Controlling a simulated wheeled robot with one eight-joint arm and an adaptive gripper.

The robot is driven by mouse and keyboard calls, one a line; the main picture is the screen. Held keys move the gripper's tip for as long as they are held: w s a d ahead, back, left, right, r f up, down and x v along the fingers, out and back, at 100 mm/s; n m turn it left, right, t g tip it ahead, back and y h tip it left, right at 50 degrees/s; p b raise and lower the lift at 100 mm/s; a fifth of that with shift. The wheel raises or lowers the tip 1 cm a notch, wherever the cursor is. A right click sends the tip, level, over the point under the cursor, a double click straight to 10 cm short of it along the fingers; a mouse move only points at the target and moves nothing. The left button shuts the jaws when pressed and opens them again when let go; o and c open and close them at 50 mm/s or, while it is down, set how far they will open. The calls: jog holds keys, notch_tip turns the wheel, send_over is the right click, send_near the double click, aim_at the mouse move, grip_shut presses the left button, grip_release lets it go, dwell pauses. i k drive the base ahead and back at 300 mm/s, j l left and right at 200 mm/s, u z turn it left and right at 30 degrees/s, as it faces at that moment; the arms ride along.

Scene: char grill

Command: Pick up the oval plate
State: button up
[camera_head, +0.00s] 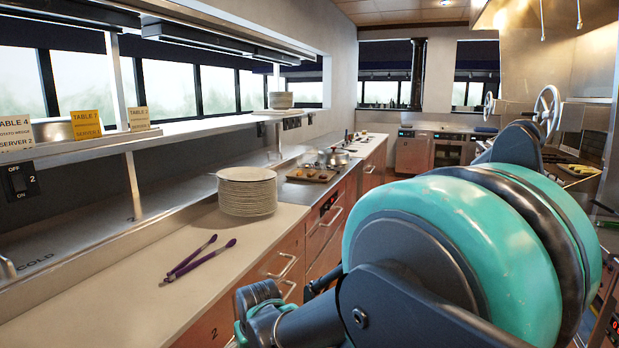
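A tall stack of white plates (247,192) stands on the pale counter (120,300) left of the picture's middle. The top plate looks oval from here, but its true shape is hard to tell at this angle. A smaller stack of plates (281,100) sits on the raised shelf farther back. My arm fills the lower right in front of the drawers, with large teal and dark joints. A dark, teal-trimmed part of it reaches toward the counter's front edge. I see no gripper fingers, and nothing touches the plates.
Purple-handled tongs (200,261) lie on the counter in front of the plate stack. A tray with small food pieces (311,174) and a metal lid (337,158) are behind it. Order cards (86,124) stand on the left shelf. The near counter is otherwise clear.

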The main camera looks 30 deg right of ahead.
aim_at(242, 175)
jog(key=i+l+z, duration=0.35)
jog(key=i+l, duration=0.3)
jog(key=i+l+z, duration=0.4)
jog(key=i+l, duration=0.25)
jog(key=i, duration=0.1)
